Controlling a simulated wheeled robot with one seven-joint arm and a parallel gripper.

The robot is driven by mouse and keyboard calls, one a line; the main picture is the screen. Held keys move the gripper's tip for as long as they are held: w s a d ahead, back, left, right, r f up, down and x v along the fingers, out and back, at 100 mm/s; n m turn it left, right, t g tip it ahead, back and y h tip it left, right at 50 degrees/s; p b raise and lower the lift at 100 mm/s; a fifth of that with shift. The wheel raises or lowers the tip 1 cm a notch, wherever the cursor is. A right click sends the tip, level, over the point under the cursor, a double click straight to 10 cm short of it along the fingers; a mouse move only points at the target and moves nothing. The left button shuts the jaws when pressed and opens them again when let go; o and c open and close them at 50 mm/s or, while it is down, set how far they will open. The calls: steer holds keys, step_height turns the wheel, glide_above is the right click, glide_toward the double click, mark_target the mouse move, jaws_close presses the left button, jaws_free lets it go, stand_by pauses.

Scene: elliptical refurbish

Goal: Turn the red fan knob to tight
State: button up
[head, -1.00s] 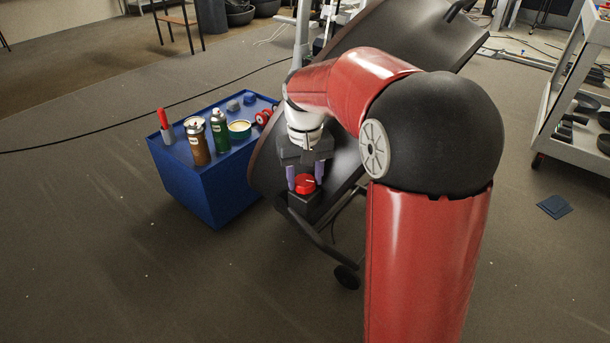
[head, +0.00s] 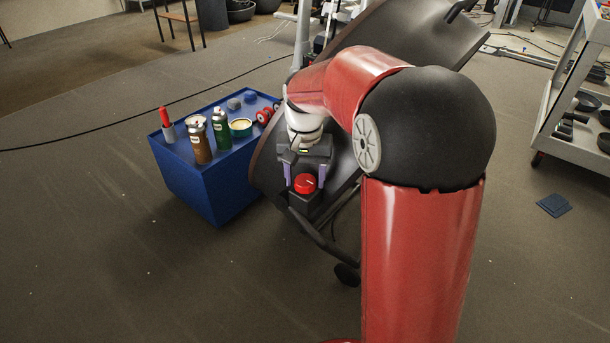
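The red fan knob (head: 305,183) sits on top of a dark box (head: 303,203) at the lower end of the tilted dark machine (head: 346,150). It has a small white mark on its top. My gripper (head: 305,176) is around the knob, with one purple-grey finger on its left and one on its right. A narrow gap seems to show between the left finger and the knob. Whether the right finger touches it is too small to tell.
A blue cart (head: 205,185) stands left of the machine, carrying a brown can (head: 200,143), a green can (head: 221,130), a red-topped tool (head: 166,123) and other items. A grey shelf rack (head: 570,140) is at the right. The floor in front is clear.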

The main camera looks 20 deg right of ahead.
mark_target(305, 182)
step_height(305, 182, up, 8)
steer(key=shift+f+p, duration=0.1)
steer(key=shift+p, duration=0.25)
steer(key=shift+s, duration=0.15)
steer(key=s+f+n+t, duration=0.1)
steer(key=s+n+t, duration=0.3)
steer(key=s, duration=1.8)
steer(key=shift+s+a+t, duration=0.2)
steer(key=shift+t, duration=0.6)
